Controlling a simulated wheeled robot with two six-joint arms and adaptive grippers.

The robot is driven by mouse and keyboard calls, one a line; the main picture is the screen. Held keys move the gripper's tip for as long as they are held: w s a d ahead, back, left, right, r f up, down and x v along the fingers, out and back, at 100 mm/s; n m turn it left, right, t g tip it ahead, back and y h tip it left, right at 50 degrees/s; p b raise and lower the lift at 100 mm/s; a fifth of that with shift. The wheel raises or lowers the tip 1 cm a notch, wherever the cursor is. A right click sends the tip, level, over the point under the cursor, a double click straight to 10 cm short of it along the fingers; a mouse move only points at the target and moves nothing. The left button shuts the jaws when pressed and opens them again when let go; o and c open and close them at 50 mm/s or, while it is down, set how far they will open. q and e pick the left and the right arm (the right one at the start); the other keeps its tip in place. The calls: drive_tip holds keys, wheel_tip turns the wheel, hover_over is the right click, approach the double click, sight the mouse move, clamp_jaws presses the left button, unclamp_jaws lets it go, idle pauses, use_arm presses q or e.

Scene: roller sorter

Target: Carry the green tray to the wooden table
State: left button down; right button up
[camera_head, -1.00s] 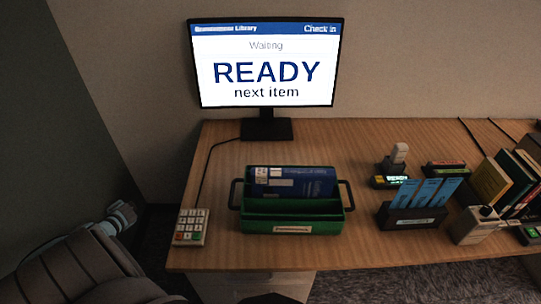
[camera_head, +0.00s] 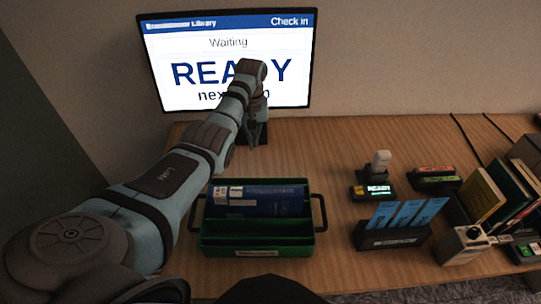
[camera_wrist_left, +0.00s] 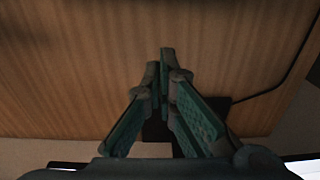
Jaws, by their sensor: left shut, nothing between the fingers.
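The green tray (camera_head: 295,243) stands on the wooden table (camera_head: 345,272), near its front edge. It has a handle at each end; the right one shows, and my left arm is close to the left one. A blue and white book or box (camera_head: 262,200) lies in its back compartment; the front one looks empty. My left gripper (camera_head: 253,142) is beyond the tray, in front of the monitor stand, apart from the tray. In the left wrist view its fingers (camera_wrist_left: 165,58) meet over bare wood with nothing between them. My right gripper is not in view.
The monitor (camera_head: 285,65) stands at the back, partly hidden by my left arm. Bare wood lies between the tray and the monitor.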

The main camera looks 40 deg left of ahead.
use_arm(q)
drive_tip(key=f+b, duration=0.1)
drive_tip(key=f, duration=0.1)
drive_tip(key=d+f+b, duration=0.1)
drive_tip(key=f+b, duration=0.1)
drive_tip(key=f, duration=0.1)
drive_tip(key=f+b, duration=0.1)
drive_tip(key=f, duration=0.2)
drive_tip(key=shift+d+f, duration=0.15)
drive_tip(key=shift+f, duration=0.1)
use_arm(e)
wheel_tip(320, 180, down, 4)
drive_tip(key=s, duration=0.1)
use_arm(q)
drive_tip(key=s+d+p, duration=0.1)
drive_tip(key=p, duration=0.2)
drive_tip(key=shift+r, duration=0.1)
drive_tip(key=shift+s+d+p, duration=0.5)
drive_tip(key=shift+s+p, duration=0.15)
drive_tip(key=shift+s, duration=0.15)
drive_tip(key=shift+s+d, duration=0.15)
drive_tip(key=shift+s, duration=0.2)
drive_tip(key=shift+w+f, duration=0.15)
drive_tip(key=shift+f, duration=0.05)
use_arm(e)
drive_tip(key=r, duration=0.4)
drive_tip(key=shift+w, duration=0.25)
